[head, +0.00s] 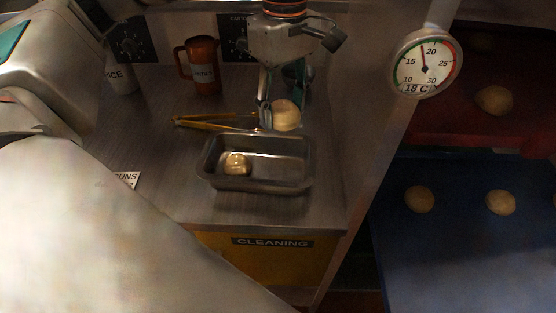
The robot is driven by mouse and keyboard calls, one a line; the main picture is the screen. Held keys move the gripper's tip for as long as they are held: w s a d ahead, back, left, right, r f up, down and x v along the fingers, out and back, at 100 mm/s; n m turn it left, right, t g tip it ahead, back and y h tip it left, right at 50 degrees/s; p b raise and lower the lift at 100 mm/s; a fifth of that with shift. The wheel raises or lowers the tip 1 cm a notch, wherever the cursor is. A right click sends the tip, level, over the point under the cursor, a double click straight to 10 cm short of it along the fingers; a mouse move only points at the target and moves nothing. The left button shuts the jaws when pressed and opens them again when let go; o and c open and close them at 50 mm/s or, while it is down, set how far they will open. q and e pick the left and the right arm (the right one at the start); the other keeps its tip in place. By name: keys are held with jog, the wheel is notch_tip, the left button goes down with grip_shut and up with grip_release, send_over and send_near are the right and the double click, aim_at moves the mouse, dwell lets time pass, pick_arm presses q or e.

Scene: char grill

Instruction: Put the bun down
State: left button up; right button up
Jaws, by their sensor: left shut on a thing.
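My left gripper (274,110) points down over the steel worktop and is shut on a pale round bun (286,115). It holds the bun just behind the far rim of a metal pan (300,178). In this view I cannot tell how high the bun is above the worktop. Another small bun (237,164), glossy and golden, lies in the left part of the pan. The right part of the pan is bare. My right gripper is not in view.
Yellow tongs (205,124) lie behind the pan. An orange-brown labelled jug (199,66) stands further back. A dial reading 18 C (427,65) is on the right. Beyond it, buns rest on a blue tray (455,250) and a red surface (450,120). A BUNS label (127,179) lies left.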

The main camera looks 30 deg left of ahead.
aim_at(282, 125)
pick_arm(q)
notch_tip(282, 125, down, 16)
jog(key=shift+f, duration=0.2)
jog(key=shift+f, duration=0.1)
dwell(0.3)
jog(key=o, duration=0.7)
jog(key=shift+b, duration=0.3)
jog(key=o, duration=0.4)
notch_tip(282, 125, up, 12)
jog(key=shift+r, duration=0.15)
